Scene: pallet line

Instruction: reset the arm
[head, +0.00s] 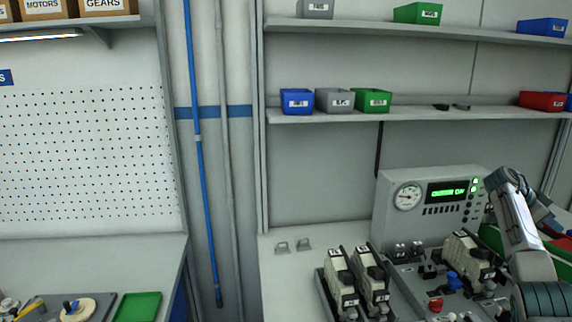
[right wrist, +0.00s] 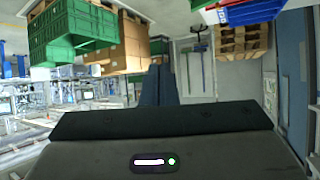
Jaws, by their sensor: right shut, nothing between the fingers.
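My right arm rises at the right edge of the head view, in front of the grey test panel (head: 425,215). It bends over at the top, and its dark gripper (head: 549,217) is partly hidden behind my own arm link. In the right wrist view the two dark fingers of the right gripper (right wrist: 158,84) are together, with nothing between them. No object is held. My left gripper is in neither view.
Boxy units (head: 341,283) stand on the bench beside the panel. Blue, grey and green bins (head: 373,101) sit on the shelf above. A green tray (head: 138,307) lies on the left bench. The right wrist view shows green crates (right wrist: 72,32) and stacked pallets (right wrist: 241,40).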

